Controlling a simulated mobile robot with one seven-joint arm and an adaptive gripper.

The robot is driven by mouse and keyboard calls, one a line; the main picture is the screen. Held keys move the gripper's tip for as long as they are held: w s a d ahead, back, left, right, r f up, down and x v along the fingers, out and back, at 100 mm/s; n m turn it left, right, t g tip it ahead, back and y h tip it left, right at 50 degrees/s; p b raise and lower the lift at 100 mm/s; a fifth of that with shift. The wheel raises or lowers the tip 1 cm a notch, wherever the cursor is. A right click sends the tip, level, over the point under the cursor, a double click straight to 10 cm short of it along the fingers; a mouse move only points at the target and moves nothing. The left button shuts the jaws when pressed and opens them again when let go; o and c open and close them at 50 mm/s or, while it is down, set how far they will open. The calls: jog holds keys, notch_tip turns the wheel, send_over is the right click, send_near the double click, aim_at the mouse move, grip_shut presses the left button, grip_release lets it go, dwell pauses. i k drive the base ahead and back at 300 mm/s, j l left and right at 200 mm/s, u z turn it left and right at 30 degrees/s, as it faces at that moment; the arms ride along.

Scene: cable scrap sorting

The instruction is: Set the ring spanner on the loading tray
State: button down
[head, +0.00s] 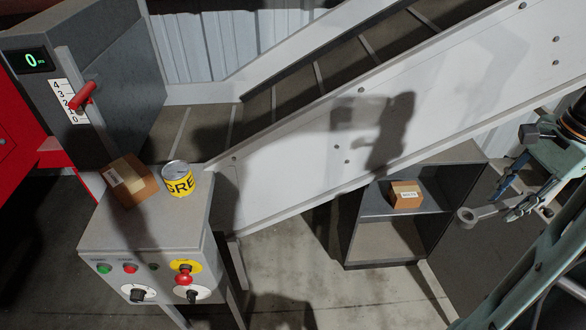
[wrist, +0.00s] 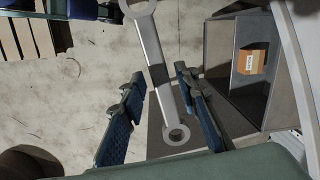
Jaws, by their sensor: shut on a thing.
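The ring spanner (wrist: 152,50) is a long grey metal bar with a ring at each end. In the wrist view it runs between the two blue-padded fingers of my gripper (wrist: 159,78), which is shut on it. In the head view my gripper (head: 509,200) is at the right, and one ring end of the spanner (head: 467,215) sticks out to its left, in front of the dark shelf unit. I cannot tell for sure which surface is the loading tray; the conveyor's flat lower end (head: 176,128) is far to the left of my gripper.
A dark open shelf unit (head: 347,240) holds a small carton (head: 405,194) near my gripper. The conveyor's white side wall (head: 290,150) slopes up to the right. A control stand (head: 140,235) bears a carton (head: 130,181) and a yellow-banded can (head: 178,179). Floor is clear between stand and shelf.

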aim_at(144, 225)
jog(key=j+z, duration=0.1)
jog(key=j, duration=1.35)
jog(key=k+j+z, duration=0.15)
jog(key=j, duration=1.25)
jog(key=k+j+z, duration=0.15)
jog(key=j, duration=0.6)
